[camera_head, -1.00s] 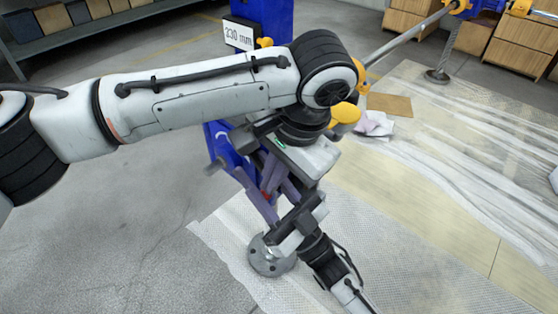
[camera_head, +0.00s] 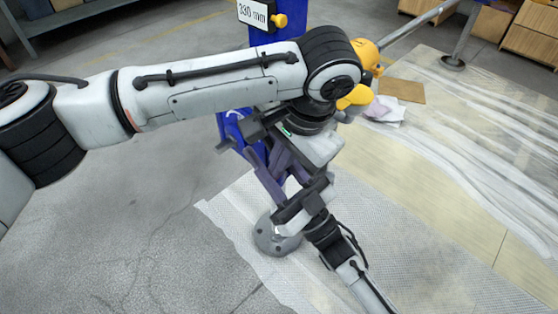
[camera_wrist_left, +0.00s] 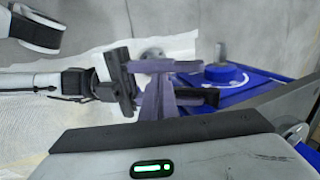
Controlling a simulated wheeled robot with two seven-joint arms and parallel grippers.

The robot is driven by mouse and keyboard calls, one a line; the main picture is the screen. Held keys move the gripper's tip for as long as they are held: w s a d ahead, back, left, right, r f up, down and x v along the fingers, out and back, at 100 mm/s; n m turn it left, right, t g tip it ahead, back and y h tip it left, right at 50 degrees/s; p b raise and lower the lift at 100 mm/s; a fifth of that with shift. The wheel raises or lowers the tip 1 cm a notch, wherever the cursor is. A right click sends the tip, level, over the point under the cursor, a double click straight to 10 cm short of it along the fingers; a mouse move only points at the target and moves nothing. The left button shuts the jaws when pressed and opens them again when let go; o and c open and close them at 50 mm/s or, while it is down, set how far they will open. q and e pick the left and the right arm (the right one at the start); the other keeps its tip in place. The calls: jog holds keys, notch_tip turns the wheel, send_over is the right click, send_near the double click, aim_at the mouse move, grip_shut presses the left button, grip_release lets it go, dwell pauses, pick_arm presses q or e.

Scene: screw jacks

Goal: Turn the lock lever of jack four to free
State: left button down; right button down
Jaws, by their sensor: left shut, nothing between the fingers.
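A blue jack (camera_head: 232,126) stands behind my arms, above a round grey foot (camera_head: 274,236); its number is not readable. In the left wrist view its blue housing (camera_wrist_left: 255,88) carries a round blue hub (camera_wrist_left: 222,74), a white arc and a grey pin (camera_wrist_left: 221,52), perhaps the lock lever. Which setting it points to cannot be told. My left gripper (camera_wrist_left: 157,97) is shut and empty, just in front of the housing; contact is unclear. My right gripper (camera_wrist_left: 184,83) comes in from the left in that view, fingers apart, crossing close to the left fingers. My left wrist hides much of the jack.
A "330 mm" sign (camera_head: 253,14) and yellow knob (camera_head: 279,20) sit on the blue column. Translucent sheeting (camera_head: 235,215) lies under the foot. A brown board (camera_head: 402,90) and crumpled cloth (camera_head: 384,110) lie at right. The grey floor (camera_head: 120,230) at left is clear.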

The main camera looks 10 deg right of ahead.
jog(key=c, duration=1.4)
grip_release()
jog(key=shift+s+a+r+y, duration=0.25)
jog(key=shift+s+a+y, duration=0.1)
jog(key=shift+s+y, duration=0.15)
jog(key=shift+o, duration=0.2)
jog(key=shift+w, duration=0.1)
jog(key=shift+d, duration=0.15)
